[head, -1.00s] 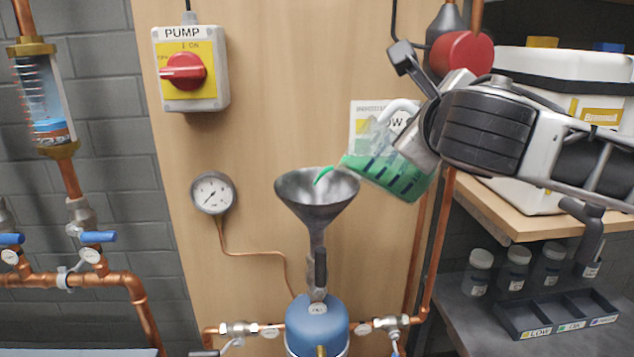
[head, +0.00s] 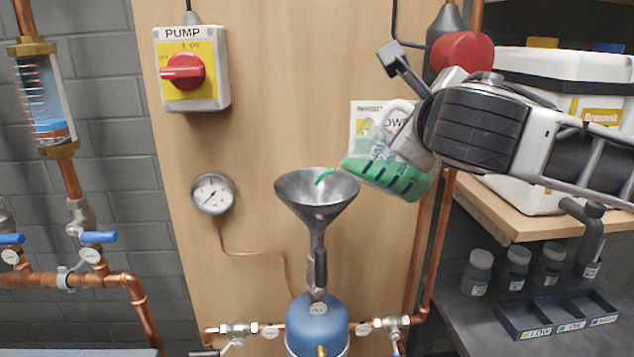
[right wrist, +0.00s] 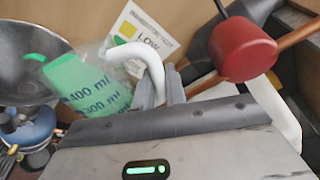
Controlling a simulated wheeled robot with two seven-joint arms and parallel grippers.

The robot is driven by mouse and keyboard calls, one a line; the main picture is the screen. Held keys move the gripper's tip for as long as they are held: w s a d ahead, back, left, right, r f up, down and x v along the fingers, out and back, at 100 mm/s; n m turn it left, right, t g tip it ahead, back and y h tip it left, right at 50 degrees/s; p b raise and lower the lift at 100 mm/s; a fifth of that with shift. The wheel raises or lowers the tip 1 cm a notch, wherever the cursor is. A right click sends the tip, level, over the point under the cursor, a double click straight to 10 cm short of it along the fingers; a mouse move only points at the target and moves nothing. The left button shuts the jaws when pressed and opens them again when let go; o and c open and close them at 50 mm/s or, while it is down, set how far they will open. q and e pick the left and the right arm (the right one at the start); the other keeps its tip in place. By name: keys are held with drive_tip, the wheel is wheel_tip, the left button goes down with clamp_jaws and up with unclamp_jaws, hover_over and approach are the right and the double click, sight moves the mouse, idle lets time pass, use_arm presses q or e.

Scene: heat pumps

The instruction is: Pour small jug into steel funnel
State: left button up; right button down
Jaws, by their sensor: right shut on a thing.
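The small jug (head: 390,176) is clear, with a white handle (right wrist: 150,62) and green liquid inside. It is tilted, with its spout toward the steel funnel (head: 316,205) at its left. A short streak of green liquid (head: 324,178) shows over the funnel's mouth. The funnel stands upright above a blue vessel (head: 317,325). My right gripper (head: 415,130) is shut on the jug's handle and holds the jug above and to the right of the funnel. In the right wrist view the jug (right wrist: 88,85) has 400 ml and 300 ml marks, and the funnel (right wrist: 28,70) is at the left.
A pump switch (head: 190,70) and a gauge (head: 213,193) are on the wooden panel. A red round knob (head: 460,55) is close behind my right gripper. At right are a shelf with a white box (head: 560,75), several jars and a black tray (head: 555,318).

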sight(381, 113)
drive_tip(key=shift+w+a+r+n+h, duration=0.2)
drive_tip(key=shift+a+r+n+h, duration=0.1)
drive_tip(key=shift+a+r+n, duration=0.5)
idle(2.0)
drive_tip(key=shift+w+a+r+n, duration=0.15)
drive_tip(key=shift+a+r+n, duration=0.1)
drive_tip(key=shift+a, duration=0.3)
drive_tip(key=shift+w+a+r+n, duration=0.1)
drive_tip(key=shift+a+r+n, duration=0.2)
drive_tip(key=shift+a, duration=0.3)
drive_tip(key=shift+w+a+r+n, duration=0.15)
drive_tip(key=shift+a+r+n, duration=0.1)
drive_tip(key=shift+a, duration=0.3)
idle(0.9)
drive_tip(key=shift+w+a+r+n+h, duration=0.1)
drive_tip(key=shift+a+r+n+h, duration=0.15)
drive_tip(key=shift+a, duration=0.2)
drive_tip(key=shift+w+a+r+n+h, duration=0.1)
drive_tip(key=shift+a+r+n+h, duration=0.05)
drive_tip(key=shift+a+n, duration=0.25)
idle(0.9)
drive_tip(key=shift+s+d+f+m+y, duration=0.2)
drive_tip(key=shift+d+f+m+y, duration=0.1)
drive_tip(key=shift+d+f+m, duration=0.45)
drive_tip(key=shift+d+r, duration=0.2)
drive_tip(key=shift+d, duration=0.1)
